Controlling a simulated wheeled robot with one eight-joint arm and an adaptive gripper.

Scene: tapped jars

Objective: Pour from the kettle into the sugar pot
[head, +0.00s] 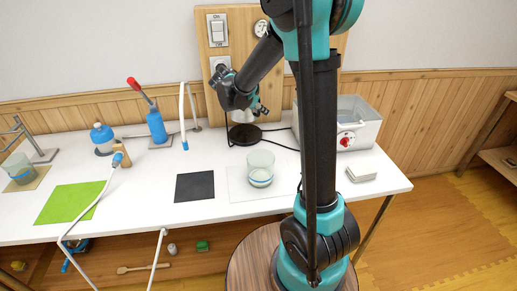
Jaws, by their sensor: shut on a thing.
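A small pale vessel, which I take for the kettle (242,116), shows above a round black base (245,135) at the back of the table. My gripper (261,108) is right at this vessel and appears shut on it; the wrist hides much of it and the exact grip. A clear glass jar with a teal band low on it (261,168) stands upright on a pale mat in front of the base. A similar glass jar (19,170) stands on a tan mat at the far left. No readable label shows which jar is the sugar pot.
Blue bottles (157,127), upright pipes and a hose stand at left. A clear tank with a red knob (355,122) stands right, behind a small pale block (361,173). A wooden panel rises behind.

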